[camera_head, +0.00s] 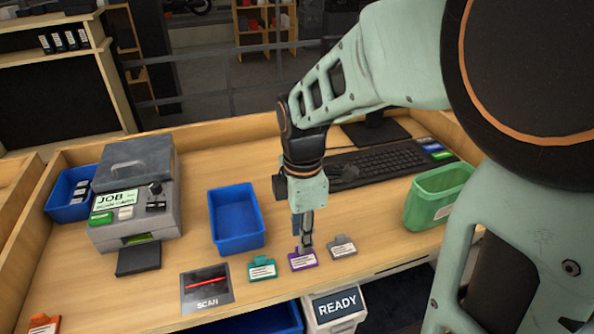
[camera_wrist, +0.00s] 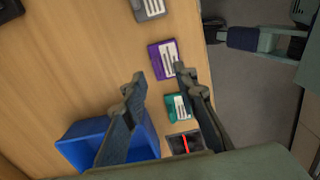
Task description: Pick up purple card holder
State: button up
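The purple card holder (camera_head: 303,262) lies flat on the desk near its front edge, with a white label on it. In the wrist view the purple card holder (camera_wrist: 162,60) lies beyond my fingertips, close to the right finger. My gripper (camera_head: 303,243) points down just over the card holder in the head view and hides part of it. In the wrist view my gripper (camera_wrist: 158,78) has its two fingers spread apart with nothing between the tips. I cannot tell the exact height of the tips above the desk.
A teal card holder (camera_head: 262,268) lies to the left and a grey one (camera_head: 342,246) to the right, both close by. A blue bin (camera_head: 237,242), a scan pad (camera_head: 207,305), a green bin (camera_head: 411,215) and a keyboard (camera_head: 385,165) stand around. The desk's front edge is near.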

aim_at(303, 256)
jog(key=shift+w+f, duration=0.15)
jog(key=shift+f, duration=0.85)
jog(key=shift+w+f, duration=0.1)
jog(key=shift+f, duration=0.85)
grip_shut()
jog(key=shift+r, duration=0.1)
